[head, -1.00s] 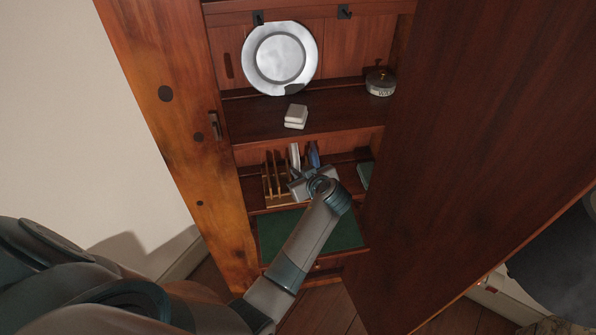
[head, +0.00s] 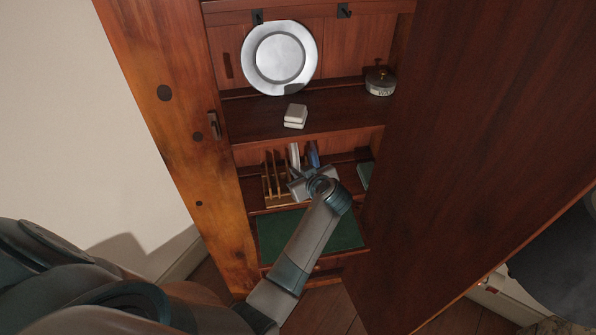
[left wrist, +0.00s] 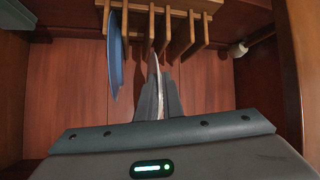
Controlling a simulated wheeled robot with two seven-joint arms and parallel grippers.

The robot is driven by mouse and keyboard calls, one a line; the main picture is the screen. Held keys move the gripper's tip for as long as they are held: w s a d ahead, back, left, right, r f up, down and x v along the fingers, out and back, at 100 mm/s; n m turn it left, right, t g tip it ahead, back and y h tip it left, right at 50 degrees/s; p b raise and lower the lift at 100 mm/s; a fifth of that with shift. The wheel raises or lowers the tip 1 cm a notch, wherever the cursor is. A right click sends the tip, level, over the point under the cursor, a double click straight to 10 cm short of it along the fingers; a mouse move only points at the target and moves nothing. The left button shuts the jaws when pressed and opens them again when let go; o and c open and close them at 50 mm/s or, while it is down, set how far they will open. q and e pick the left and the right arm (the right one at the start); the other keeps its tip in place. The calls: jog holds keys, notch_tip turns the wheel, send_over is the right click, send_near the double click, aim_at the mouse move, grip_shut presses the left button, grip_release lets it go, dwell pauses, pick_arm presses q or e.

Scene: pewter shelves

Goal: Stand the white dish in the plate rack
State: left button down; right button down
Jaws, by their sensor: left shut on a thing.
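My left gripper (head: 300,187) is at the middle shelf of the cupboard, in front of the wooden plate rack (head: 268,187). In the left wrist view its two grey fingers (left wrist: 158,100) are shut on the thin edge of the white dish (left wrist: 156,72). The dish is edge-on, and its far end is among the pegs of the rack (left wrist: 182,5). I cannot tell whether it rests on the rack. In the head view the white dish (head: 294,156) stands upright behind the gripper, partly hidden. A blue dish (head: 313,154) stands to its right; it also shows in the wrist view (left wrist: 115,55).
A large metal plate (head: 279,58), a small white stacked block (head: 295,116) and a round lidded tin (head: 380,82) are on the shelf above. A green mat (head: 340,234) lies below. A wooden door (head: 480,130) stands close on the right.

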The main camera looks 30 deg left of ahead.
pick_arm(q)
jog(key=shift+f+b, duration=0.7)
jog(key=shift+f, duration=0.05)
jog(key=shift+f+b, duration=1.5)
jog(key=shift+f, duration=0.15)
jog(key=c, duration=1.8)
grip_release()
jog(key=shift+d, duration=0.1)
jog(key=shift+f, duration=0.1)
jog(key=shift+s, duration=0.1)
